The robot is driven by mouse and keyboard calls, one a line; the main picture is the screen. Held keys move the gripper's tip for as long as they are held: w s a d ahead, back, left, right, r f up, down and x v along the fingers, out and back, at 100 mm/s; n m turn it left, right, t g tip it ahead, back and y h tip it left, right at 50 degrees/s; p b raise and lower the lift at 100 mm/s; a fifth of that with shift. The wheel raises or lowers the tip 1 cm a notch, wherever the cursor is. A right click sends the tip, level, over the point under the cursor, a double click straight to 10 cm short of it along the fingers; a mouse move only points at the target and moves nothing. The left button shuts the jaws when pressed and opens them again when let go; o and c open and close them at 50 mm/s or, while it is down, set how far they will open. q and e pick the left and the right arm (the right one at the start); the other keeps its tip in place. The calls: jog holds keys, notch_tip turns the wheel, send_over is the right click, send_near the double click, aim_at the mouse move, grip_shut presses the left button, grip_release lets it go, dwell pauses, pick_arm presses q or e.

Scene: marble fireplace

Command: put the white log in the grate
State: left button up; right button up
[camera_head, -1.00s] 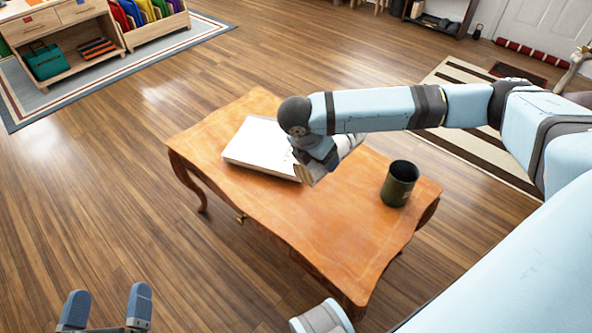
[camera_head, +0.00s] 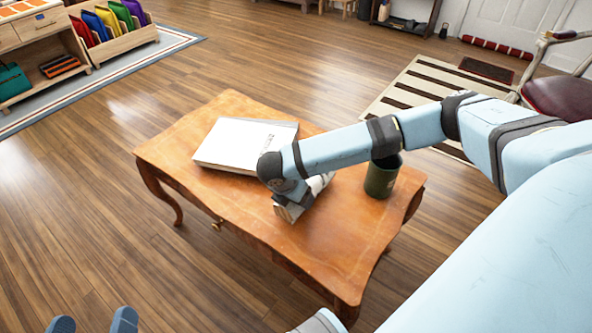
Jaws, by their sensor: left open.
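The white log (camera_head: 318,184) is over the small wooden table, between the book and the mug, with its pale cut end toward me. My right gripper (camera_head: 288,194) is around its middle and hides part of it. It seems shut on the log, since the two have moved together. I cannot tell whether the log touches the tabletop. My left gripper (camera_head: 92,322) is open and empty at the bottom left edge, its two fingertips apart, away from the table. The grate is not in view.
The wooden table (camera_head: 345,250) also holds a white book (camera_head: 245,143) and a dark green mug (camera_head: 381,178), close behind my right arm. A shelf (camera_head: 45,55) stands at the far left, a chair (camera_head: 560,95) at the right. The floor left of the table is clear.

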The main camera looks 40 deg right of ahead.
notch_tip(320, 180, down, 3)
jog(key=shift+r+b, duration=0.15)
jog(key=shift+b, duration=0.2)
jog(key=o, duration=1.2)
